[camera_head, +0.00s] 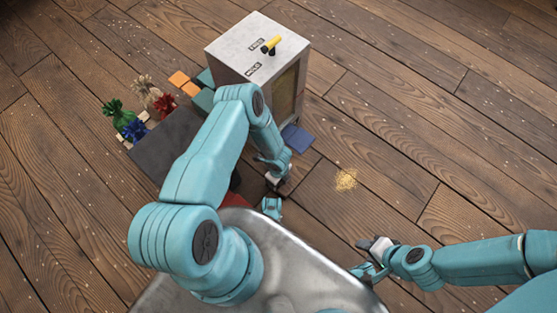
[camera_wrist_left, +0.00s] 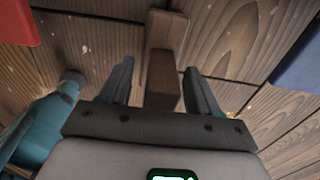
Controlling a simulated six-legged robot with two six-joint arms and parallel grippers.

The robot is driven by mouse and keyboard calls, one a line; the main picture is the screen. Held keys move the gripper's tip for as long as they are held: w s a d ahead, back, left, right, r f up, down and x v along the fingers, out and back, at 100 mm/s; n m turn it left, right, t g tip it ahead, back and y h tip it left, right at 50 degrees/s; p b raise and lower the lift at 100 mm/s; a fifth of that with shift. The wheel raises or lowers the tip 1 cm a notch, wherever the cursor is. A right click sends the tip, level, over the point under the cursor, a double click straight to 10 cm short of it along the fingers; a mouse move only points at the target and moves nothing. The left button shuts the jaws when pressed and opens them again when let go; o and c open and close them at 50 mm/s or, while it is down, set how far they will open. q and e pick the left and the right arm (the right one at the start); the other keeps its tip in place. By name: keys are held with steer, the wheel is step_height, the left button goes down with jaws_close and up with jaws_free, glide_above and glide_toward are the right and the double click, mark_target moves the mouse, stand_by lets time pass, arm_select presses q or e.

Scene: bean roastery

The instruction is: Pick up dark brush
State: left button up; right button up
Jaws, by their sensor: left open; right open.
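A dark brown wooden piece, which looks like the dark brush (camera_wrist_left: 165,35), lies on the plank floor in the left wrist view. It has a wider block at the far end and a narrower part towards me. My left gripper (camera_wrist_left: 160,70) is open, with one finger on each side of the narrower part; I cannot tell whether they touch it. In the head view my left gripper (camera_head: 274,176) is low near the floor, and the brush cannot be made out clearly there. My right gripper (camera_head: 368,259) is open and apart, at the lower right.
A pale cabinet (camera_head: 234,49) with a yellow-handled lever stands beyond my left arm. A blue flat piece (camera_head: 297,138) lies beside it. Several tied bags (camera_head: 133,128) and a dark grey surface (camera_head: 165,150) are left. Golden crumbs (camera_head: 345,180) lie on open floor right.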

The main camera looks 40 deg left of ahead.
arm_select(q)
steer(key=shift+r, duration=0.1)
steer(key=shift+c, duration=0.6)
jaws_close()
steer(key=shift+r, duration=0.15)
step_height(320, 180, up, 20)
steer(key=p, duration=0.7)
steer(key=shift+p, duration=0.3)
